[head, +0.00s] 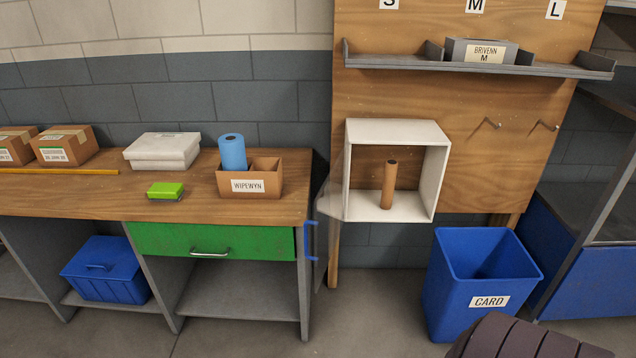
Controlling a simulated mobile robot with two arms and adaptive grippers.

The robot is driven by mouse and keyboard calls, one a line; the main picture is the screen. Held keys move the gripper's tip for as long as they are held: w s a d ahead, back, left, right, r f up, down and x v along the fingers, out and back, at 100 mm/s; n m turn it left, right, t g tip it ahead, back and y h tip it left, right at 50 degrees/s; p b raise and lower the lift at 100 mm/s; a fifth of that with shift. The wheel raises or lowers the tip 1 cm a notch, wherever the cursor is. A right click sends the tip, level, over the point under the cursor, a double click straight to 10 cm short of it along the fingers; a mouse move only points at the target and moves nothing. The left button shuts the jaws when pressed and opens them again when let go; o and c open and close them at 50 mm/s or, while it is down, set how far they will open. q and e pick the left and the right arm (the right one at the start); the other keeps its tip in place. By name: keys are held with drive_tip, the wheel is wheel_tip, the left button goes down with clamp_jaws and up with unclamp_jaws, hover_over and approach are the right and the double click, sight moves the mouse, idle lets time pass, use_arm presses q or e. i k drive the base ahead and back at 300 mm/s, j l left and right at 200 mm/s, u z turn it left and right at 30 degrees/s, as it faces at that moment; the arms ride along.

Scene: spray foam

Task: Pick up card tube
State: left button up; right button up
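The card tube (389,185) is a brown cylinder. It stands upright inside the open white box shelf (441,170) on the wooden panel, a little left of the middle of its floor. Nothing covers it from the front. Neither of my grippers can be made out in the head view. A dark ribbed shape at the bottom right edge is cut off, and I cannot tell what it is.
A blue bin (481,265) labelled CARD stands on the floor below right of the box shelf. A wooden workbench (90,195) on the left holds a WIPEWYN box (263,188) with a blue roll (232,153). Metal hooks (491,123) stick out right of the shelf.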

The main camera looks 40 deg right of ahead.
sight(391, 166)
drive_tip(key=z, duration=0.4)
drive_tip(key=i+z, duration=0.1)
drive_tip(key=z, duration=0.35)
drive_tip(key=j+z, duration=0.1)
drive_tip(key=z, duration=0.3)
drive_tip(key=i+j+z, duration=0.1)
drive_tip(key=z, duration=0.35)
drive_tip(key=i+j+z, duration=0.2)
drive_tip(key=j+z, duration=0.2)
drive_tip(key=j, duration=0.2)
drive_tip(key=i+j+z, duration=0.2)
drive_tip(key=j, duration=0.2)
drive_tip(key=j+z, duration=0.2)
drive_tip(key=i+j, duration=0.1)
drive_tip(key=j, duration=0.45)
